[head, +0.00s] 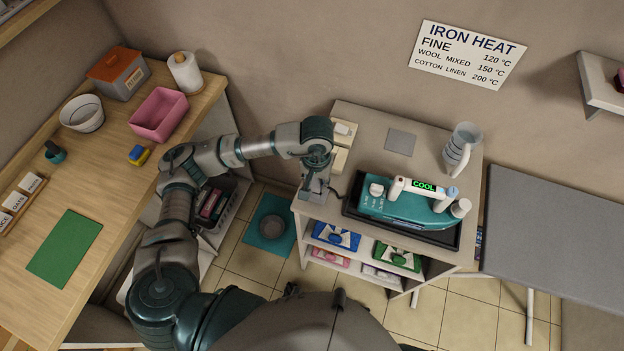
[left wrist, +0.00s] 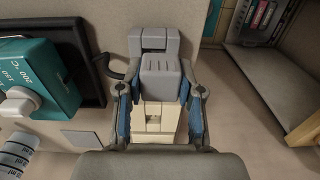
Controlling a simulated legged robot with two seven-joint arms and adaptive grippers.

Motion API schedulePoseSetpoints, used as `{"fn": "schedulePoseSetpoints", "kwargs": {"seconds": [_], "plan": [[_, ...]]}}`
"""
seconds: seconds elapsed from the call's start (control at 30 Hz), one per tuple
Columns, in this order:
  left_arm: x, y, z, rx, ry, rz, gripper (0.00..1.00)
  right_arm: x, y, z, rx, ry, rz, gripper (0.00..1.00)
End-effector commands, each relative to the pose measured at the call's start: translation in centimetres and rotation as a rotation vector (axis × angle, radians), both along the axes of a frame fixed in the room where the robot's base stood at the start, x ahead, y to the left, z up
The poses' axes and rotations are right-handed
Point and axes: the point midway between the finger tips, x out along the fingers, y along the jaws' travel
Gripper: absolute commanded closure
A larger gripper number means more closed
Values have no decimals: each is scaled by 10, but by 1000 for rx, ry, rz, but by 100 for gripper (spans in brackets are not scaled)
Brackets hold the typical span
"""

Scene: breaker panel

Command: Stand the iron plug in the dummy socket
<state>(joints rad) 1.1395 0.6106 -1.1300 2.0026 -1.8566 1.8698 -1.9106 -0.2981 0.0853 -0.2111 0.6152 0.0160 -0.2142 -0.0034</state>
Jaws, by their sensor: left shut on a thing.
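My left gripper (head: 316,178) reaches down at the left edge of the cabinet top. In the left wrist view the gripper (left wrist: 160,92) is shut on the grey iron plug (left wrist: 160,78), which has ribs on its top. A grey block, seemingly the dummy socket (left wrist: 152,38), shows just beyond the plug; I cannot tell whether the plug is seated in it. A cream socket block (left wrist: 153,122) lies under the fingers on the palm side. A dark cord (left wrist: 115,74) runs from the iron's tray towards the plug. The teal iron (head: 405,205) reads COOL. My right gripper is not in view.
The iron rests on a black tray (head: 455,238) on the cabinet top (head: 350,112). A clear jug (head: 460,146) and a grey pad (head: 400,142) stand behind it. Coloured boxes fill the shelves below. A workbench (head: 105,180) is at left, a grey board (head: 555,235) at right.

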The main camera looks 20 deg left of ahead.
Motion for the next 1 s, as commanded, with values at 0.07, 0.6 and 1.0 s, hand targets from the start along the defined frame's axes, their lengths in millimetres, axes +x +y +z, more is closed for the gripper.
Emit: {"fn": "schedulePoseSetpoints", "kwargs": {"seconds": [0.07, 0.6, 1.0], "plan": [[0, -2, -1, 1, 0, 0, 100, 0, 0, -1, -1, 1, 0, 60], [0, -14, -1, 10, 0, 1, 100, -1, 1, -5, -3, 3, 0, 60], [0, -14, -3, 10, 0, 0, 100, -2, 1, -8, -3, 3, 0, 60]]}}
